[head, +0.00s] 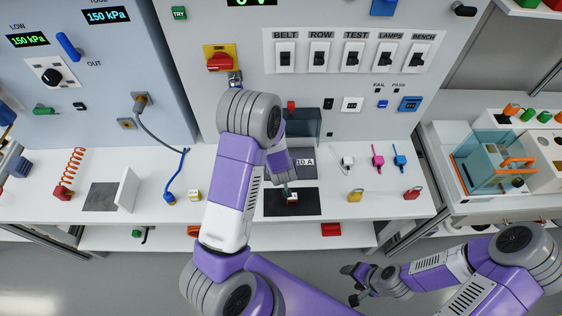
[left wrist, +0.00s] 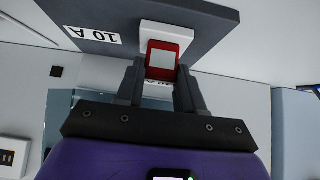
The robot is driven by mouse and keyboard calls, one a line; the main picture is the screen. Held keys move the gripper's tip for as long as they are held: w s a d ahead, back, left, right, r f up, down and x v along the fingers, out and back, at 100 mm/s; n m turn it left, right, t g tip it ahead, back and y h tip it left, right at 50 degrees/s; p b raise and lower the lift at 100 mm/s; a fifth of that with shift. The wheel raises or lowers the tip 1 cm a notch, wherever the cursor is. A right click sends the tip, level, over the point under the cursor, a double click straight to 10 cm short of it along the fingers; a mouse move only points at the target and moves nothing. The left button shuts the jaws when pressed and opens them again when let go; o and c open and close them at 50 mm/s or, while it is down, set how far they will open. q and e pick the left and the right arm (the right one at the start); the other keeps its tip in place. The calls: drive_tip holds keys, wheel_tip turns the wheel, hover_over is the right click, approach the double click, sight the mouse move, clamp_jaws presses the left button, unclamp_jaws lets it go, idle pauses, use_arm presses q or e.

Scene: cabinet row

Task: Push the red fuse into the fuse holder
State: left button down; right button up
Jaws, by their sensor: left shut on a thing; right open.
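My left gripper (left wrist: 161,82) is shut on the red fuse (left wrist: 163,60), which has a pale window on its face. In the left wrist view the fuse overlaps the white holder block (left wrist: 168,32) on a dark grey plate (left wrist: 205,22) marked 10 A. I cannot tell how deep the fuse sits. In the head view the left gripper (head: 287,186) points down at the bench, beside the 10 A label (head: 305,162); my left arm hides part of this area. My right gripper (head: 350,284) is open and empty, low in front of the bench.
A dark mat (head: 280,208) lies at the bench's front. A teal clear box (head: 303,122) is on the wall behind. A yellow padlock (head: 356,195), a red padlock (head: 412,194) and small coloured plugs (head: 378,158) stand to the right, with bare bench between.

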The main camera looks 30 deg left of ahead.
use_arm(q)
drive_tip(key=c, duration=0.6)
unclamp_jaws()
drive_tip(key=p+v, duration=0.1)
drive_tip(key=v, duration=0.6)
drive_tip(key=shift+s+r+p, duration=0.15)
drive_tip(key=shift+r+p, duration=0.1)
drive_tip(key=shift+p, duration=0.15)
